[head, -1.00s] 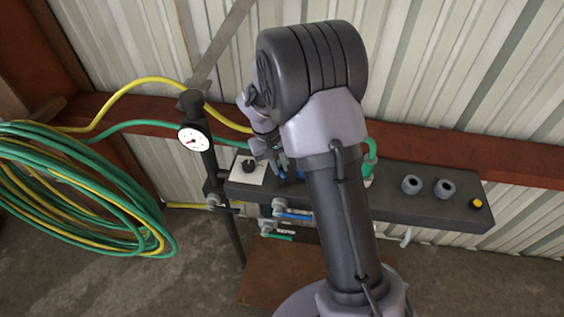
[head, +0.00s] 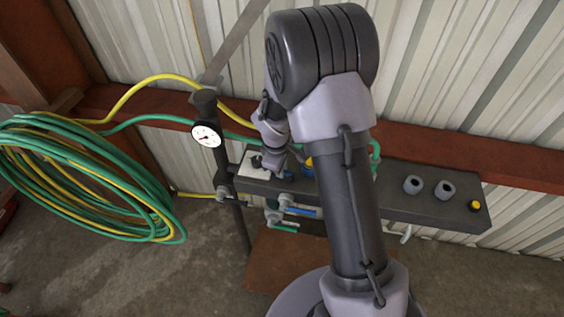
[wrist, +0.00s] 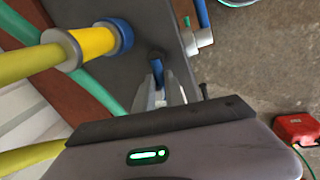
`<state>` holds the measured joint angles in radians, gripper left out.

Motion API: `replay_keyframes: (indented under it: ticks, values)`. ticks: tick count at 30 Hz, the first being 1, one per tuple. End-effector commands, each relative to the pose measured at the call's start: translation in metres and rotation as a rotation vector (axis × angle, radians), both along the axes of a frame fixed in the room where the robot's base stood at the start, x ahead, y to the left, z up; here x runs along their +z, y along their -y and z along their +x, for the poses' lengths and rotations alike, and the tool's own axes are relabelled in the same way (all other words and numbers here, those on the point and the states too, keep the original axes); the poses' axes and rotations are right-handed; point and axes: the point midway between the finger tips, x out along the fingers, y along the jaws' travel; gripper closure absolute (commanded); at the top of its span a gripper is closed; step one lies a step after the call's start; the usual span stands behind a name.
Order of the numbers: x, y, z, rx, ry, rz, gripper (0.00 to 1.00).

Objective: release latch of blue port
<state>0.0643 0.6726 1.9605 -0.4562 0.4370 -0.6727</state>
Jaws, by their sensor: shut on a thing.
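The blue port appears to be the blue collar (wrist: 125,37) on the dark manifold (wrist: 158,14), with a yellow fitting and yellow hose in it. A small blue piece (wrist: 156,67), probably its latch, stands beside it to the right in the wrist view. My gripper (wrist: 160,88) is shut on this blue piece; the fingertips meet it close to the manifold face. In the head view the manifold (head: 400,205) runs along the wall, and my arm hides much of its middle. Some blue shows beside my gripper (head: 280,168), partly hidden.
A gauge (head: 207,135) on a post stands left of the manifold. A blue-handled valve (wrist: 203,38) is right of my gripper in the wrist view. Coiled green and yellow hoses (head: 85,180) hang at left. A red box (wrist: 298,130) is on the floor.

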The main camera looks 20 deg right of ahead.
Motion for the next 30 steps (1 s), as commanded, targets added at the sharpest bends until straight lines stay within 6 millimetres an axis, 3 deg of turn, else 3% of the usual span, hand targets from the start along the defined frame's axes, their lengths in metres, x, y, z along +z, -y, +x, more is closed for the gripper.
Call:
replay_keyframes:
  ticks: [12, 28, 29, 30]
  values:
    - [0.0018, -0.0026, -0.0034, 0.162, 0.002, 0.0, 1.0]
    - [0.0007, -0.0029, -0.0041, 0.185, 0.002, -0.001, 1.0]
    - [0.0007, -0.0029, -0.0041, 0.185, 0.002, -0.001, 0.84]
    - [0.0007, -0.0029, -0.0041, 0.185, 0.002, -0.001, 0.77]
